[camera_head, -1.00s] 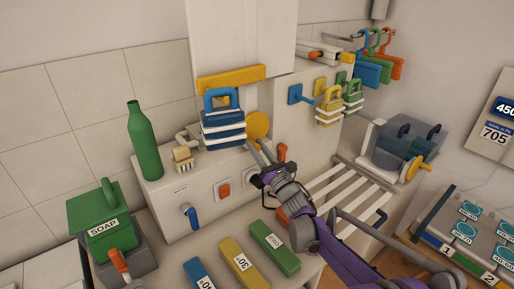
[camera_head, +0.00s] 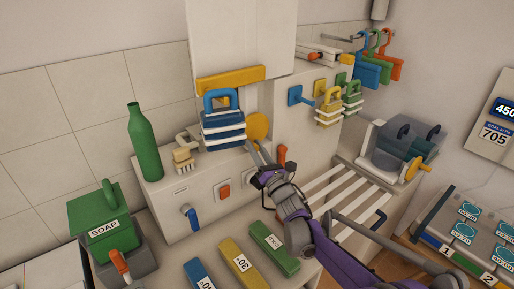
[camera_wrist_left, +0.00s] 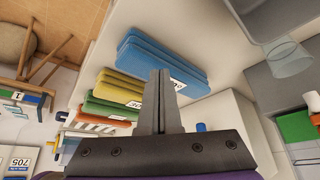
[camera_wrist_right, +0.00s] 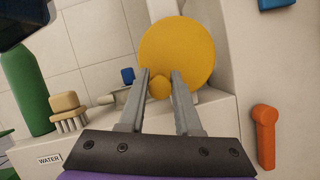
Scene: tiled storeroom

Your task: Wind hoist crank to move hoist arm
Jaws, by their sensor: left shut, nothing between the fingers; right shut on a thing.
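The hoist crank looks like a yellow disc (camera_head: 257,124) with a small yellow knob (camera_wrist_right: 160,87) on its face; the disc also shows in the right wrist view (camera_wrist_right: 178,45). My right gripper (camera_head: 257,152) is shut on the knob, with a finger on either side of it. A yellow bar (camera_head: 230,78), apparently the hoist arm, spans the white column at the back. A blue-and-white striped load (camera_head: 222,130) with a blue handle is under the bar. My left gripper (camera_wrist_left: 158,75) is shut and empty near a blue block (camera_wrist_left: 165,62); it is out of the head view.
A green bottle (camera_head: 144,142) and a brush (camera_head: 184,156) stand left of the load. An orange lever (camera_wrist_right: 264,135) is right of the crank. Blue (camera_head: 196,273), yellow (camera_head: 238,260) and green (camera_head: 273,248) blocks lie in front. A slatted rack (camera_head: 340,190) is at right.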

